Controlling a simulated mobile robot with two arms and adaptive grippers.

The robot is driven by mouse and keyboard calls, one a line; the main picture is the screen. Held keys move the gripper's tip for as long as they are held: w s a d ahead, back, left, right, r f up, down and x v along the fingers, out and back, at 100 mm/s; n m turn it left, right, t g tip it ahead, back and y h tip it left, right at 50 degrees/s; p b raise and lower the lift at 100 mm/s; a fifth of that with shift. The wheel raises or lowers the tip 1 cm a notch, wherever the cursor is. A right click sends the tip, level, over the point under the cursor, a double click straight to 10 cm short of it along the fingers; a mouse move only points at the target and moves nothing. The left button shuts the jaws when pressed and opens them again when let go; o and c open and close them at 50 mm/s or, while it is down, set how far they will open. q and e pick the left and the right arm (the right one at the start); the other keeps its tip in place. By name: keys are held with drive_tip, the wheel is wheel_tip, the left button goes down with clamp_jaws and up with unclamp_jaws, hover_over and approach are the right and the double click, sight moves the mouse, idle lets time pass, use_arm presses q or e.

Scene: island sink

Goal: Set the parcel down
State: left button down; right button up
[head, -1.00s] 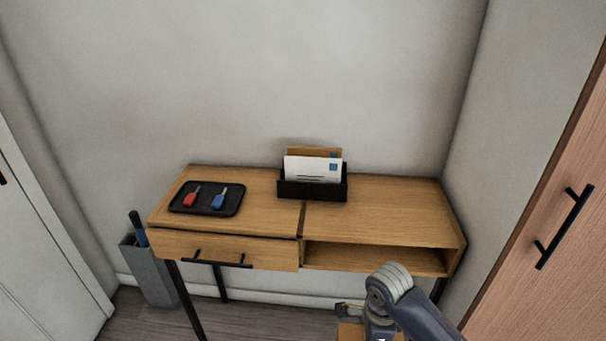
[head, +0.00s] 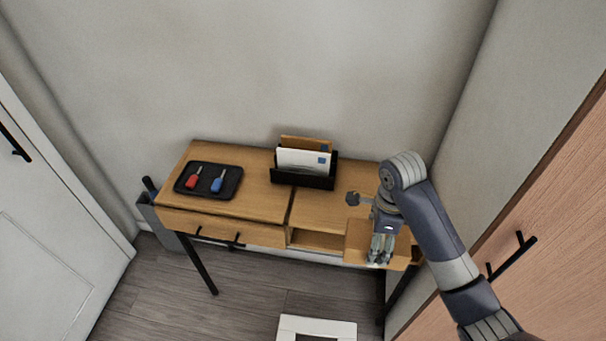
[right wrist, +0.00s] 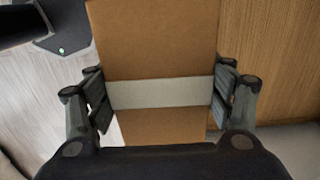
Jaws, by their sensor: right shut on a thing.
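The parcel is a brown cardboard box with a pale tape band; it fills the middle of the right wrist view (right wrist: 155,45). In the head view the parcel (head: 357,241) shows partly, behind my right gripper (head: 380,262). My right gripper is shut on the parcel, with a finger on each side at the tape band in the right wrist view (right wrist: 160,93). In the head view they are in front of the right part of the wooden console table (head: 340,213). I cannot tell whether the parcel touches the table. My left gripper is out of view.
A black tray (head: 206,194) with a red and a blue key lies on the table's left. A black letter holder (head: 304,178) with envelopes stands at the back middle. A wooden door with a black handle (head: 512,255) is close on the right.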

drive_tip(key=shift+w+r, duration=0.1)
drive_tip(key=shift+r, duration=0.05)
drive_tip(key=shift+w+d, duration=0.15)
drive_tip(key=shift+w, duration=0.1)
drive_tip(key=w+d, duration=0.3)
drive_tip(key=w, duration=0.1)
drive_tip(key=w+d+f, duration=0.1)
drive_tip(key=w+d, duration=0.2)
drive_tip(key=w, duration=0.1)
drive_tip(key=w+d, duration=0.3)
drive_tip(key=w, duration=0.1)
drive_tip(key=shift+w+f, duration=0.2)
drive_tip(key=shift+w, duration=0.05)
drive_tip(key=shift+f+p, duration=0.4)
drive_tip(key=shift+f, duration=1.4)
drive_tip(key=o, duration=1.2)
drive_tip(key=shift+f, duration=0.15)
drive_tip(key=shift+o, duration=0.2)
wheel_tip(320, 180, up, 12)
drive_tip(key=shift+b, duration=0.45)
